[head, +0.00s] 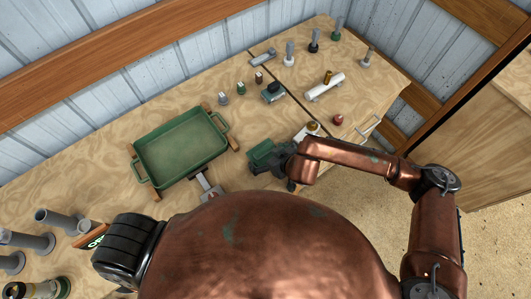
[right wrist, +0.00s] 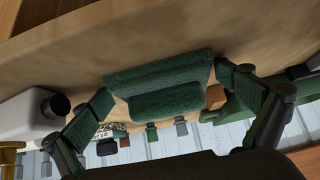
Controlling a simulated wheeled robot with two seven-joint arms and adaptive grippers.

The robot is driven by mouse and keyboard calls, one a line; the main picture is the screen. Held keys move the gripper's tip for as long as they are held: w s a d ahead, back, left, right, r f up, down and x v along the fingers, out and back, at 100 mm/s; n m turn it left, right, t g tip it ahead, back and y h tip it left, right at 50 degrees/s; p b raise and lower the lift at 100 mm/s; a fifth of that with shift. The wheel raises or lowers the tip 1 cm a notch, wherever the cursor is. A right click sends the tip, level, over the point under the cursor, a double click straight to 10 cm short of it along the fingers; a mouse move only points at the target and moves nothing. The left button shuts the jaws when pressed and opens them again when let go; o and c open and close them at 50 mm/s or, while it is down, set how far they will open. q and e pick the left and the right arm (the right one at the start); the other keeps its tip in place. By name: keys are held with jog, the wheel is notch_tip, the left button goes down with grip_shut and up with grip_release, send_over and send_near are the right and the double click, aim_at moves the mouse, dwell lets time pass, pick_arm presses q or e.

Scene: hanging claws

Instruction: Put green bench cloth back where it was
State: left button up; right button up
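The green bench cloth (head: 262,153) lies on the wooden bench right of the green tray, partly hidden by my right gripper (head: 282,164). In the right wrist view the cloth (right wrist: 160,88) looks like a thick folded pad. My right gripper (right wrist: 163,80) is open, with its two fingers spread on either side of the cloth and their tips close to its ends. I cannot tell whether the tips touch it. My left gripper is not in view.
A green tray (head: 145,168) with handles stands on the bench (head: 95,160) left of the cloth. Grey pipes (head: 62,218) lie at the lower left.

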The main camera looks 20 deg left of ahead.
dwell(0.5)
jog(key=shift+r, duration=0.1)
jog(key=shift+w+a+r, duration=0.1)
jog(key=shift+r, duration=0.05)
jog(key=shift+r+p, duration=0.65)
jog(key=shift+p, duration=0.5)
jog(key=b+v, duration=0.1)
jog(key=v, duration=1)
jog(key=shift+s+d, duration=0.25)
jog(key=shift+d, duration=0.15)
